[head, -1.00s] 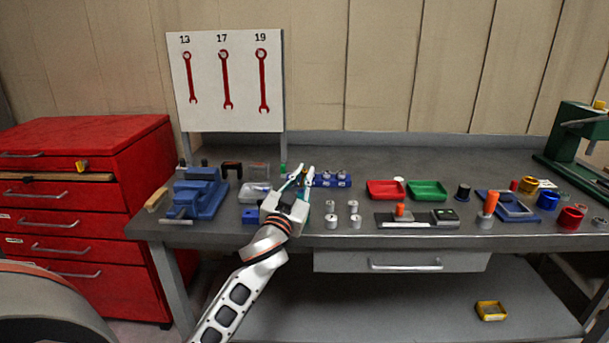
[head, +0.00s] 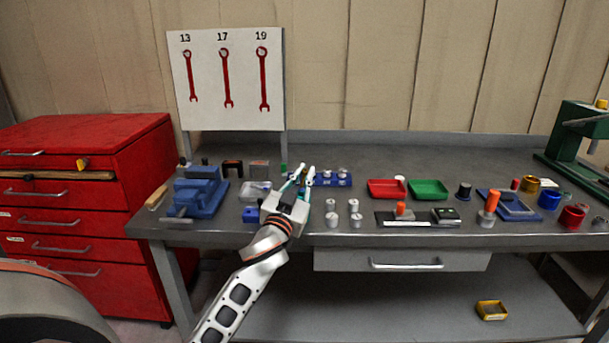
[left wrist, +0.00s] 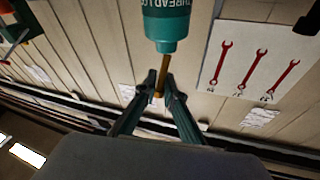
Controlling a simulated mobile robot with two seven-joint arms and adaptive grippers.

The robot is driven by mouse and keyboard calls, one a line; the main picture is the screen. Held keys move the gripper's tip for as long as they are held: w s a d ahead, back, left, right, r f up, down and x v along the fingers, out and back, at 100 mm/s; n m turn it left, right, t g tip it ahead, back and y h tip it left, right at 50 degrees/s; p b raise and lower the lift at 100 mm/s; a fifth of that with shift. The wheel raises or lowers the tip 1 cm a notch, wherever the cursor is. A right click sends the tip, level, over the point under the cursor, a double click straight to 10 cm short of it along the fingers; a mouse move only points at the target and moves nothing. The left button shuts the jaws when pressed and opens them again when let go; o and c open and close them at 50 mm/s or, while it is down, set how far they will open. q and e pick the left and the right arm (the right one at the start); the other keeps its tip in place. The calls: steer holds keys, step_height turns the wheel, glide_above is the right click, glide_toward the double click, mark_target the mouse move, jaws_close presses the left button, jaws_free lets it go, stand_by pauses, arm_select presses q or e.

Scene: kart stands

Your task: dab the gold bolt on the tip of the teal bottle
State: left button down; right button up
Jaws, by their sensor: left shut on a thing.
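My left gripper (left wrist: 158,100) is shut on the gold bolt (left wrist: 163,73), a thin brass-coloured shaft standing out between the fingertips. The teal bottle (left wrist: 166,22), with white "THREAD LO…" lettering, is at the top of the left wrist view, cut off by the frame edge. The bolt's far end meets the bottle's teal end in the picture; I cannot tell whether they touch. In the head view my left gripper (head: 304,172) is over the bench, left of centre, and largely hides the bolt and bottle. My right gripper is not in view.
A blue rack (head: 332,180) with silver pieces stands right behind the gripper. Several silver cylinders stand just right of it. A blue vise (head: 200,192) is at left; red (head: 386,189) and green (head: 428,190) trays lie right. The wrench board (head: 226,80) rises behind.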

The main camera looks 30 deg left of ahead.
arm_select(q)
steer(key=shift+f, duration=0.3)
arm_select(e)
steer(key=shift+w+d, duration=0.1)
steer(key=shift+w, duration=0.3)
arm_select(q)
steer(key=shift+f, duration=0.1)
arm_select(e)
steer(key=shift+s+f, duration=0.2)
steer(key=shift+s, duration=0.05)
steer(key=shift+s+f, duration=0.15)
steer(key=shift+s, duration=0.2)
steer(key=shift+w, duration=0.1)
